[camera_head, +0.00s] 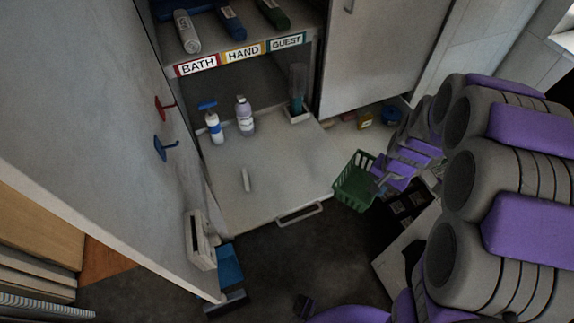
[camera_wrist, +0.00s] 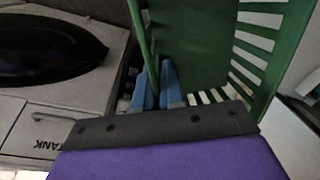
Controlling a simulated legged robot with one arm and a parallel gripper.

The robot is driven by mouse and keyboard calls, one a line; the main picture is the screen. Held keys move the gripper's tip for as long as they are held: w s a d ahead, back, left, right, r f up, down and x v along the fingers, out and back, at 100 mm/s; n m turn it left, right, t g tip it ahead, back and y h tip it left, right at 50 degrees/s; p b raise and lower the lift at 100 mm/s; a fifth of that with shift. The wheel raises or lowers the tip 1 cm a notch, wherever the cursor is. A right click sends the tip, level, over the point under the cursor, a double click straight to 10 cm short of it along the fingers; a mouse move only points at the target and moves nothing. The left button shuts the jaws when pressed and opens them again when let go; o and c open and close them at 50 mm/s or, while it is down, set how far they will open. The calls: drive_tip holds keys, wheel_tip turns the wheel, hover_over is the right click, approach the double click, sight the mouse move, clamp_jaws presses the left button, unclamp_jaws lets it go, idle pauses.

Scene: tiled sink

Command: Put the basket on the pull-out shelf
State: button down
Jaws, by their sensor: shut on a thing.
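The green basket (camera_head: 356,182) has slatted sides and hangs tilted just right of the pull-out shelf's front corner in the head view. It fills the upper right of the wrist view (camera_wrist: 205,45). My gripper (camera_head: 378,183) is shut on the basket; in the wrist view its blue fingertips (camera_wrist: 156,85) pinch a green edge. The pull-out shelf (camera_head: 275,175) is a grey panel, drawn out, with a bar handle at its front edge. A small pale bar lies on it. Two bottles (camera_head: 245,116) and a holder with a teal brush (camera_head: 297,100) stand at its back.
An open cabinet door (camera_head: 95,120) with red and blue hooks borders the shelf on the left. Rolled towels (camera_head: 232,20) lie on the labelled shelf above. A blue dustpan (camera_head: 229,265) is below. The shelf's middle and right front are mostly clear.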

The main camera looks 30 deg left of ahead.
drive_tip(key=shift+m, duration=0.4)
drive_tip(key=s+a, duration=0.1)
drive_tip(key=s+a+f, duration=0.1)
drive_tip(key=s+a, duration=0.2)
drive_tip(key=a, duration=0.1)
drive_tip(key=shift+s+a+f+p, duration=0.2)
drive_tip(key=shift+s+f+p, duration=0.05)
drive_tip(key=shift+s+p, duration=0.15)
drive_tip(key=s+a, duration=0.2)
drive_tip(key=s, duration=0.3)
drive_tip(key=b, duration=0.1)
hover_over(320, 176)
drive_tip(key=s+d, duration=0.2)
wheel_tip(320, 176, down, 2)
drive_tip(key=shift+f+m, duration=0.25)
drive_tip(key=shift+m, duration=0.15)
drive_tip(key=shift+w, duration=0.5)
drive_tip(key=shift+w+a, duration=0.3)
drive_tip(key=shift+a, duration=0.1)
drive_tip(key=f, duration=0.2)
drive_tip(key=a+f+b, duration=0.1)
drive_tip(key=shift+f, duration=0.4)
drive_tip(key=shift+d+r, duration=0.1)
drive_tip(key=shift+d, duration=0.35)
drive_tip(key=c, duration=1.7)
unclamp_jaws()
drive_tip(key=o, duration=0.5)
drive_tip(key=shift+a, duration=0.2)
drive_tip(key=shift+c, duration=0.2)
drive_tip(key=shift+a, duration=0.15)
